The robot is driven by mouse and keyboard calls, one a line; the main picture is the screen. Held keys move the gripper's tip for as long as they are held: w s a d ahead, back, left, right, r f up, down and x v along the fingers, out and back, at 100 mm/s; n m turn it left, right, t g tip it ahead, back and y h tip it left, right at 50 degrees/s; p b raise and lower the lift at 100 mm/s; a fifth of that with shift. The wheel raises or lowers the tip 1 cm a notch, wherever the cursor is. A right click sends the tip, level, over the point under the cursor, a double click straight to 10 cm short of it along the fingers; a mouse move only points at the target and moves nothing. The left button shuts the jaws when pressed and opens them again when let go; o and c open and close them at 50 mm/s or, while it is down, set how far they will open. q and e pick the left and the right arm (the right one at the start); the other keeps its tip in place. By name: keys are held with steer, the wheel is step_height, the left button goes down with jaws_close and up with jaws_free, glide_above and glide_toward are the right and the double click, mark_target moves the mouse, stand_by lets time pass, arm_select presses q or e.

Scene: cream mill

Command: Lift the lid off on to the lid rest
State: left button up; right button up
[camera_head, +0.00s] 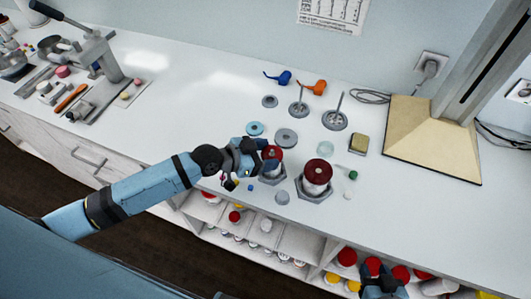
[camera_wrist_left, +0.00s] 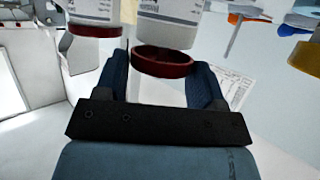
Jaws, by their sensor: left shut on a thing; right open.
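A white jar with a red lid (camera_head: 272,153) stands in a grey hexagonal holder (camera_head: 272,177). My left gripper (camera_head: 262,147) is shut on this lid. In the left wrist view, the red lid (camera_wrist_left: 162,62) sits between the two fingers, at the mouth of the labelled jar (camera_wrist_left: 170,28); I cannot tell whether it is free of the jar. A second jar with a red lid (camera_head: 318,171) stands in another hexagonal holder to the right. A flat grey disc (camera_head: 286,137) and a blue ring (camera_head: 255,128) lie behind; which is the lid rest is unclear. My right gripper (camera_head: 378,280) is open, low at the front.
Two stirrers on round bases (camera_head: 334,121), a yellow block (camera_head: 359,144) and blue and orange pipe-shaped things (camera_head: 314,87) stand behind. A beige plate (camera_head: 420,140) with a column is at the right. Shelves of jars (camera_head: 266,224) lie below the front edge.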

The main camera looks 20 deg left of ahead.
mark_target(265, 156)
arm_select(q)
steer(key=shift+r, duration=0.1)
steer(key=shift+r+p, duration=1.75)
steer(key=shift+r, duration=0.15)
